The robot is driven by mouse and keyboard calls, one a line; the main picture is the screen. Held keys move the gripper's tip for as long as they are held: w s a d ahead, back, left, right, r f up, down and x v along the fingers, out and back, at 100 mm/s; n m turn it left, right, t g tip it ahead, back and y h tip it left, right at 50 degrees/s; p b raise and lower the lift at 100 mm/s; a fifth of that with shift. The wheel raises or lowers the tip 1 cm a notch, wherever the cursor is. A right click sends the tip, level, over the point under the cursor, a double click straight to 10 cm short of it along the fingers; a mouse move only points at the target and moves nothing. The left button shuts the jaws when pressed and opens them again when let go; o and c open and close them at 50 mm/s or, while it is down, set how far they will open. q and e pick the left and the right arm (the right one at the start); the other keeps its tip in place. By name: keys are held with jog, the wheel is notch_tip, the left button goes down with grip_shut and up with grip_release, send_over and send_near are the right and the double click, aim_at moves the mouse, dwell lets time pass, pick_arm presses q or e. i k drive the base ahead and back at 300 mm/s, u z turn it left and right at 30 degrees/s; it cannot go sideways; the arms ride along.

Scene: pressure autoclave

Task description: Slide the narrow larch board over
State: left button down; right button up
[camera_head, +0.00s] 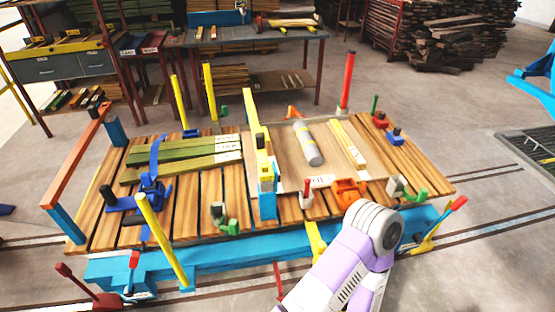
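A narrow pale yellow board (347,143) with white marks lies on the right part of a brown panel (282,150) on the slatted bench. Several green boards (180,158) with white labelled ends lie on the left of the bench. The labels are too small to read, so I cannot tell which board is larch. A purple and white link of my arm rises from the bottom to a grey joint at the bench's front edge. Its gripper does not show, and neither does my other gripper.
A grey cylinder (308,144) lies on the panel beside the pale board. A yellow bar (252,128) and blue block (267,190) stand between the panel and green boards. Orange (349,191) and green (416,196) fittings line the front edge. Bare slats (200,192) lie before the green boards.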

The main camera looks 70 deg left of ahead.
aim_at(178, 168)
jog(key=z, duration=0.65)
jog(key=k, duration=1.4)
jog(key=u, duration=2.15)
